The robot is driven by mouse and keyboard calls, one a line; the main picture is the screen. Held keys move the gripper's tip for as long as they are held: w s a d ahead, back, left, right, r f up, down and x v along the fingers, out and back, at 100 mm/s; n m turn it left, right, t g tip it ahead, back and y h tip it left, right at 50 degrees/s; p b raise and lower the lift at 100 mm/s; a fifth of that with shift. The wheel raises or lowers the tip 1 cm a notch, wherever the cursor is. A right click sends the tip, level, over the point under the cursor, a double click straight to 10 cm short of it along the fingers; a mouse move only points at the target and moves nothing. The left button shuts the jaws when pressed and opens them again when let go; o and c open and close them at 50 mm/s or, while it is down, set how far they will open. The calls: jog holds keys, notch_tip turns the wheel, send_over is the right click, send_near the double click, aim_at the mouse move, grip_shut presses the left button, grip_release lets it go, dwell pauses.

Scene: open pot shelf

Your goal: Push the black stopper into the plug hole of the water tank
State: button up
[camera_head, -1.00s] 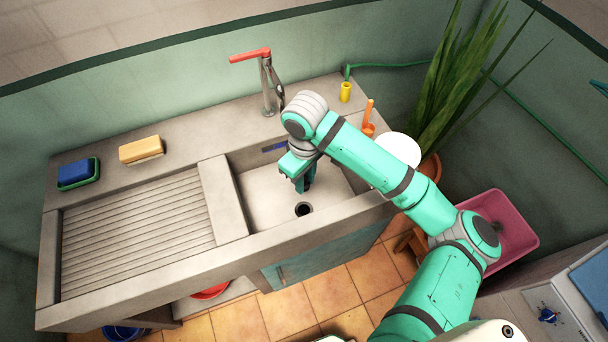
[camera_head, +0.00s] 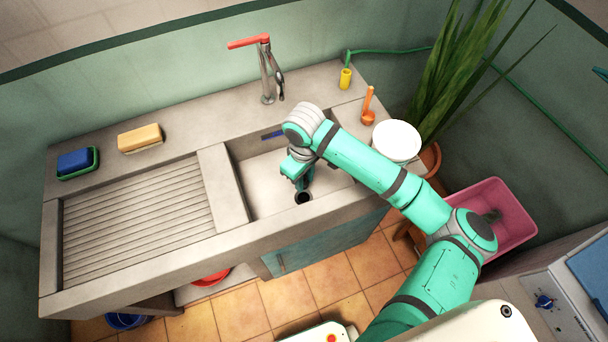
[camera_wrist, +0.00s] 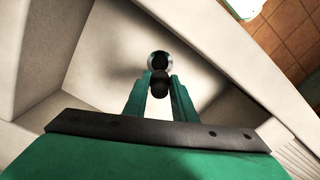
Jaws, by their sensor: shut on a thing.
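The water tank is the pale sink basin (camera_head: 265,190) in the counter. Its plug hole (camera_head: 303,198) is a dark round opening in the basin floor near the front wall. In the wrist view the plug hole (camera_wrist: 159,61) has a shiny metal rim. My gripper (camera_head: 302,186) is low inside the basin, just behind the hole. In the wrist view my gripper (camera_wrist: 160,92) is shut on the black stopper (camera_wrist: 159,84). The stopper overlaps the near edge of the hole in that view; I cannot tell whether they touch. The stopper is not distinct in the head view.
A tap with a red lever (camera_head: 265,70) stands behind the basin. A ribbed drainboard (camera_head: 140,225) lies to the left. A white bowl (camera_head: 397,140) and an orange scoop (camera_head: 368,112) are at right. The basin's front wall is close to my gripper.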

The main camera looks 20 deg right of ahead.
jog(key=shift+f, duration=4.8)
jog(key=shift+f, duration=0.1)
jog(key=o, duration=1.1)
jog(key=shift+s+a+f, duration=0.1)
jog(key=shift+a, duration=0.2)
jog(key=r, duration=0.7)
jog(key=d+r, duration=0.1)
jog(key=r, duration=0.3)
jog(key=shift+r, duration=0.2)
jog(key=shift+a, duration=0.1)
